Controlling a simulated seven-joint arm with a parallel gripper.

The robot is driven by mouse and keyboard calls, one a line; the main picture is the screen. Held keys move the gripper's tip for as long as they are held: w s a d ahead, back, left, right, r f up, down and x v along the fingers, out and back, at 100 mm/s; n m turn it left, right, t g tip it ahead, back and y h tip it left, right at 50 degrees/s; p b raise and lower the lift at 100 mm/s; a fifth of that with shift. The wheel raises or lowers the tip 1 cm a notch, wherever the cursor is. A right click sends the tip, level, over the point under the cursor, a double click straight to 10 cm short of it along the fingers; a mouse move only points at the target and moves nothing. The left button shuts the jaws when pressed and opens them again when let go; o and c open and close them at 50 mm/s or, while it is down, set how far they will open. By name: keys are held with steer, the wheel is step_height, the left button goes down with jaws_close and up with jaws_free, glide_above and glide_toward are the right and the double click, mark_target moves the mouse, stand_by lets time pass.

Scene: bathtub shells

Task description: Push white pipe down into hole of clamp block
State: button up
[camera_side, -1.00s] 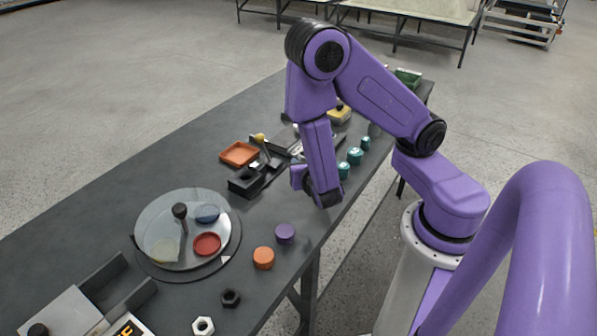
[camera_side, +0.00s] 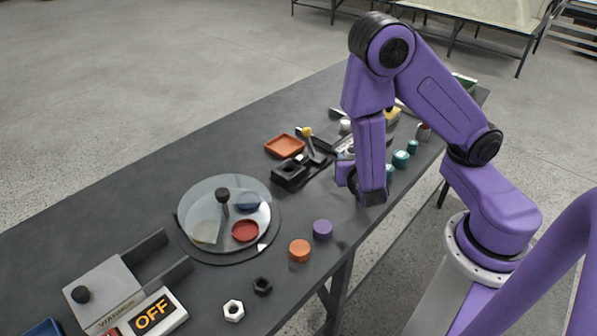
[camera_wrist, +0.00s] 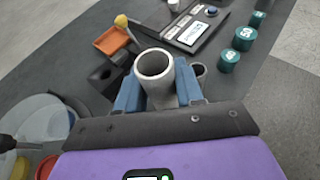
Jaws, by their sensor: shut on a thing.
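My gripper (camera_wrist: 158,92) has blue fingers and is shut on the white pipe (camera_wrist: 155,64), a pale, thick-walled tube whose open round end faces the wrist camera. The pipe's lower end is hidden behind the gripper. In the side view my gripper (camera_side: 366,184) is low over the table's right part, and the pipe cannot be made out there. The black clamp block (camera_side: 290,173) lies to the left of my gripper. It also shows in the wrist view (camera_wrist: 103,77), left of the left finger and apart from the pipe, with a dark hole in its top.
An orange tray (camera_side: 284,146) and a yellow-knobbed lever (camera_side: 308,134) stand behind the block. Several teal caps (camera_wrist: 243,39) lie to the right. A round turntable (camera_side: 190,228), a purple cap (camera_side: 322,229) and an orange cap (camera_side: 299,250) are nearer. Bare tabletop lies left of the tray.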

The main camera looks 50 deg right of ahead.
steer(key=shift+s+d+m+g+h, duration=0.15)
steer(key=shift+d+m+g+h, duration=0.15)
steer(key=shift+d+m+g, duration=0.1)
steer(key=s+d+m+g+h, duration=0.1)
steer(key=s+d+m+g, duration=0.4)
steer(key=s+m+g, duration=1)
steer(key=s+a+f+m+g+y, duration=0.15)
steer(key=a+m+g+y, duration=0.55)
steer(key=a+m+y, duration=0.7)
steer(key=w+a+f+m+t+y, duration=0.1)
steer(key=w+a+m+t+y, duration=0.4)
steer(key=w+m+y, duration=0.25)
steer(key=m+t, duration=1.7)
steer(key=t, duration=0.1)
glide_above(288, 160)
steer(key=s+a, duration=0.3)
steer(key=shift+h, duration=0.35)
steer(key=shift+w+d+f, duration=0.1)
steer(key=shift+f, duration=1.55)
steer(key=shift+w+d+f, duration=0.1)
steer(key=shift+f, duration=1.5)
